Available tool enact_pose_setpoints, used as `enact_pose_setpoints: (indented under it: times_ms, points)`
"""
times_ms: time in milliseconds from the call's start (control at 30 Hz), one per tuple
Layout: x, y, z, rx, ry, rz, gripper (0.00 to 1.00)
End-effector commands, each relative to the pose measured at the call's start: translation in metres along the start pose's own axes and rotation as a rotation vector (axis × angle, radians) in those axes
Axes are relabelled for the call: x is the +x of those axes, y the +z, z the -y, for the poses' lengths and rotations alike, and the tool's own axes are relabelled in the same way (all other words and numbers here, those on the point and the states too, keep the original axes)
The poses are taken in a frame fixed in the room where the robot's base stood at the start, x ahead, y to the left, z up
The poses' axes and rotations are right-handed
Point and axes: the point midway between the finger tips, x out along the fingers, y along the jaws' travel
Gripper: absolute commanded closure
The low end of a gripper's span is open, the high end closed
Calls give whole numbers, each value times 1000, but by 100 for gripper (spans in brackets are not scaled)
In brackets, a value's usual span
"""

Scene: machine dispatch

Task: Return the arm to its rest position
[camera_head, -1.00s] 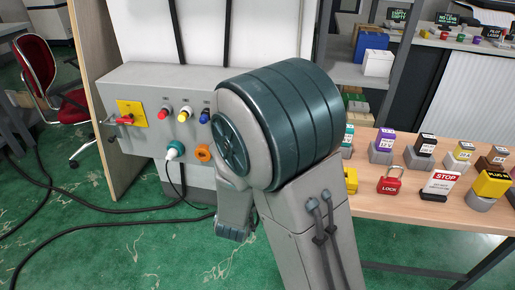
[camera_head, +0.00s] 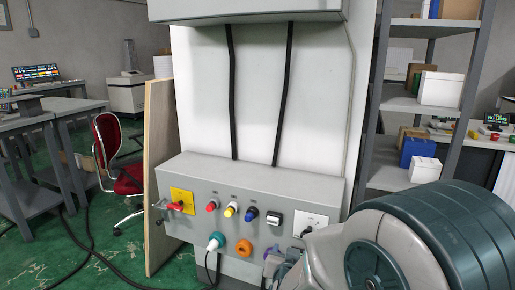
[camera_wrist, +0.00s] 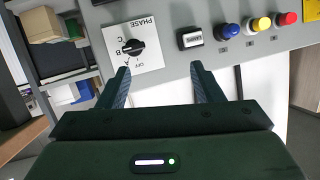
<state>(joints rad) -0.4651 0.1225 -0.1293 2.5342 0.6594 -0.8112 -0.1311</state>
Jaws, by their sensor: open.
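My arm (camera_head: 430,245) fills the lower right of the head view, with its large dark green and grey joint in front of the panel's right end. My gripper (camera_wrist: 162,78) shows in the wrist view with its two dark fingers apart and nothing between them. Beyond the fingers is the grey control panel (camera_head: 180,175), with a black rotary PHASE knob (camera_wrist: 133,47) on a white plate. The fingers look clear of the knob, though the exact distance cannot be told. The gripper cannot be made out clearly in the head view.
The panel carries a red switch on a yellow plate (camera_head: 182,200), several buttons, a teal plug (camera_head: 216,241) and an orange socket (camera_head: 243,247). Shelves (camera_head: 400,103) stand at the right, a wooden board (camera_head: 158,170) and red chair (camera_head: 113,155) at the left.

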Motion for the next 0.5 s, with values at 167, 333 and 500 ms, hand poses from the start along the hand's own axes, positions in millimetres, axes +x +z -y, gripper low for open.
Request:
enact_pose_setpoints:
  times_ms: [167,333,500]
  points:
    - [-25,-33,10,16,-87,159,40]
    - [-56,-53,13,-1,-153,313,40]
    - [-93,-72,8,-42,-190,464,40]
